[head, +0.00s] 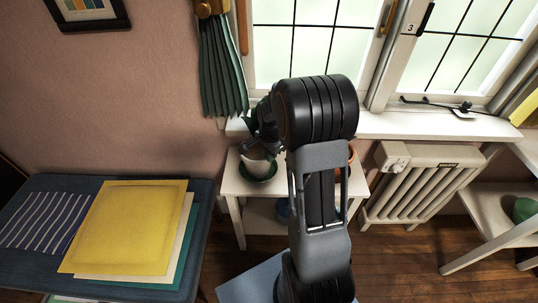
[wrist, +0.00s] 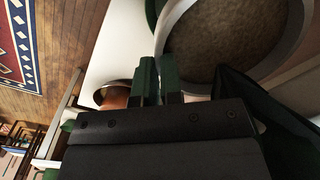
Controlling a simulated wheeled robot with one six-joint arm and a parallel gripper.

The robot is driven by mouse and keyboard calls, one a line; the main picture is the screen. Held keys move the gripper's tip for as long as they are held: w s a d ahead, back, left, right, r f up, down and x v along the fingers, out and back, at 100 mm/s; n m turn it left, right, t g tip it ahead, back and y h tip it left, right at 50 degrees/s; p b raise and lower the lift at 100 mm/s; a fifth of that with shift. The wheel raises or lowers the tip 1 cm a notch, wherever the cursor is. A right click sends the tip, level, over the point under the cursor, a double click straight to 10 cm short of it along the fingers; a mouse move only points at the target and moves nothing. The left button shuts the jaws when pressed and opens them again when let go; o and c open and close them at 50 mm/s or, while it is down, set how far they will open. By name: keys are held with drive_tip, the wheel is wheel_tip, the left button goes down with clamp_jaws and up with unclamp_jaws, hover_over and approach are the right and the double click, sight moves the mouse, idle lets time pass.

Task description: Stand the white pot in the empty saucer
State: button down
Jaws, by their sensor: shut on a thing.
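The white pot (head: 254,162) is upright at the left of a small white table under the window. It is in or just over a green saucer (head: 261,178); I cannot tell whether its base touches. In the wrist view, the pot's pale rim (wrist: 168,35) curves around dark soil. My gripper (head: 262,143) is at the pot's rim, partly hidden by my arm in the head view. Its two green fingers (wrist: 157,77) are closed on the pot's edge in the wrist view.
A terracotta pot (wrist: 115,97) stands on the same white table (head: 231,184), mostly behind my arm in the head view. A radiator (head: 420,182) is to the right. Dark green curtains (head: 222,70) hang by the window.

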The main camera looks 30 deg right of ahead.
drive_tip(key=shift+d, duration=0.1)
drive_tip(key=c, duration=1.7)
unclamp_jaws()
drive_tip(key=shift+f, duration=0.15)
drive_tip(key=o, duration=0.4)
wheel_tip(320, 180, up, 11)
drive_tip(key=p, duration=0.1)
drive_tip(key=s+a+n+t, duration=0.1)
drive_tip(key=s+a+n, duration=0.3)
drive_tip(key=s+n, duration=0.1)
drive_tip(key=s+a+r+n, duration=0.1)
drive_tip(key=s+a+n, duration=0.3)
drive_tip(key=s+n, duration=0.1)
drive_tip(key=s+a+r+n+t, duration=0.1)
drive_tip(key=s+a+n, duration=0.3)
drive_tip(key=s+n, duration=0.1)
drive_tip(key=shift+s+a+r+t, duration=0.1)
drive_tip(key=shift+s+r+t, duration=0.1)
drive_tip(key=shift+s+t, duration=0.15)
